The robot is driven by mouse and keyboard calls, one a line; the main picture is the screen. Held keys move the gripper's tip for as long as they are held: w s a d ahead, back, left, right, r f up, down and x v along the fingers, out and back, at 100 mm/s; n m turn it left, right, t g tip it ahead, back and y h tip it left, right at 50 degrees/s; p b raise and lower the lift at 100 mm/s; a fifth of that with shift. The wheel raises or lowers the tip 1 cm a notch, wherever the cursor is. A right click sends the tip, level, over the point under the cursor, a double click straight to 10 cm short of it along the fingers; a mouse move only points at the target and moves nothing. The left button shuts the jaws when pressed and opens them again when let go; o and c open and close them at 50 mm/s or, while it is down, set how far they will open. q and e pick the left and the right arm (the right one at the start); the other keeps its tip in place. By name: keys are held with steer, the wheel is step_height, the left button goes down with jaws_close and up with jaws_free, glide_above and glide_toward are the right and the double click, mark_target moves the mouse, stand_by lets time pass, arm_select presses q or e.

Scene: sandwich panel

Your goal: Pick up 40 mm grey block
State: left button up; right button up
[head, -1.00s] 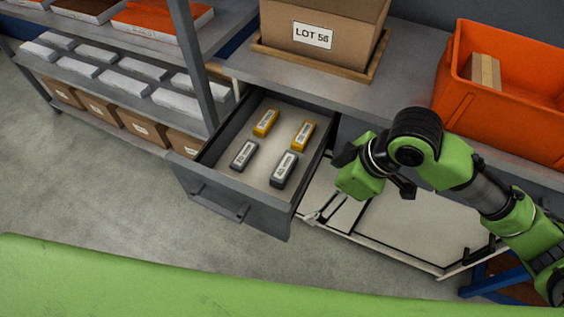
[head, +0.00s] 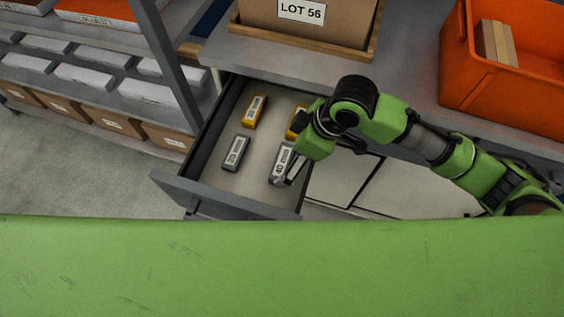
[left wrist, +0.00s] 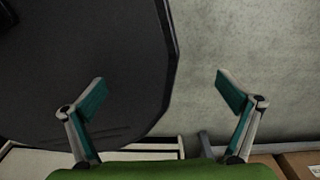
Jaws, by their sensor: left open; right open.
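The grey block marked 40 (head: 280,163) lies at the front right in the open drawer (head: 232,203), its label facing up. My right gripper (head: 291,179) is open over the drawer's right side, close to the near end of this block; its fingers partly overlap the block in the head view, and I cannot tell if they touch. A second grey block (head: 236,153) lies to the left. My left gripper (left wrist: 163,95) shows only in the left wrist view, open and empty, away from the blocks.
A yellow block (head: 254,111) lies behind the left grey one; another (head: 297,122) is partly hidden by my right arm. A box marked LOT 56 (head: 330,14) and an orange bin (head: 470,90) stand on the bench behind. Shelves (head: 120,90) stand left of the drawer.

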mark_target(283, 161)
steer(key=x, duration=0.4)
steer(key=shift+f, duration=0.4)
steer(key=shift+w+a+f, duration=0.1)
steer(key=shift+a+f, duration=0.05)
steer(key=shift+f, duration=0.35)
arm_select(q)
steer(key=shift+w+a, duration=0.25)
steer(key=shift+w, duration=0.25)
steer(key=shift+w+a, duration=0.25)
steer(key=shift+w, duration=0.2)
arm_select(e)
steer(key=c, duration=1.3)
